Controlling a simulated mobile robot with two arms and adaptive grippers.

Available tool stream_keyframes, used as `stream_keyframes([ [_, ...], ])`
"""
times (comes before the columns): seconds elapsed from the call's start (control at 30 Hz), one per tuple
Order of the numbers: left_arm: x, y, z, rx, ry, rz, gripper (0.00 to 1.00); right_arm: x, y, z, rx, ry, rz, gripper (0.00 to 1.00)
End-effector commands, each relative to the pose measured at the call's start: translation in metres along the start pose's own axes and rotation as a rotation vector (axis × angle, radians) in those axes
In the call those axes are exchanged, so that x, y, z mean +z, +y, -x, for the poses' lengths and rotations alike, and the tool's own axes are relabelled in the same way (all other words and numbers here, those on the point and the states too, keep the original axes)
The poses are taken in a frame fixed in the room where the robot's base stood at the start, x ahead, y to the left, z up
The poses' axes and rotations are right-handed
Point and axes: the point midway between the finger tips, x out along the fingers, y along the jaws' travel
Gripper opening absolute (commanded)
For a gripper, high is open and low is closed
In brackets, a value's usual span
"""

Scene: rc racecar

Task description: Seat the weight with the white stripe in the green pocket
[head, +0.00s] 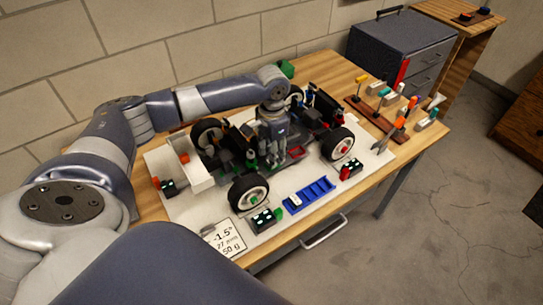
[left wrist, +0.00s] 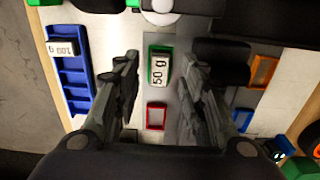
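A green pocket (left wrist: 152,49) lies between the fingers of my left gripper (left wrist: 159,62) in the left wrist view. A weight (left wrist: 160,72) with a pale "50 g" face sits in that pocket. The fingers are open, with a gap on each side of the weight. In the head view my left gripper (head: 274,150) points down over the middle of the car chassis. A blue tray (head: 318,190) holds another pale-topped weight (head: 296,201) at its left end; it reads "100 g" in the left wrist view (left wrist: 63,48). I cannot make out which weight has the white stripe.
A red pocket (left wrist: 156,104), an orange pocket (left wrist: 250,88) and a blue pocket (left wrist: 241,112) surround the green one. Car wheels (head: 249,194) and chassis parts stand close around the gripper. A tool rack (head: 392,110) stands on the table's right.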

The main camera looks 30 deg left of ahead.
Motion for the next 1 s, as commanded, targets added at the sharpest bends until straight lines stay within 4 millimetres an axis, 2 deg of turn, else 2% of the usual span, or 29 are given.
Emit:
stream_keyframes([
  [0.2,-0.001,0.000,0.049,-0.001,0.005,0.000,0.38,0.000,0.000,-0.004,0.000,0.001,0.000,0.40],
  [0.43,-0.001,0.000,0.089,-0.001,0.002,0.000,0.38,0.000,0.000,-0.007,0.001,0.001,-0.001,0.40],
  [0.63,0.000,0.000,0.102,0.000,0.000,0.000,0.38,0.000,0.001,-0.007,0.001,0.001,-0.001,0.40],
  [1.0,0.000,0.000,0.103,0.000,0.000,0.000,0.38,0.000,0.001,-0.007,0.001,0.001,0.000,0.40],
])
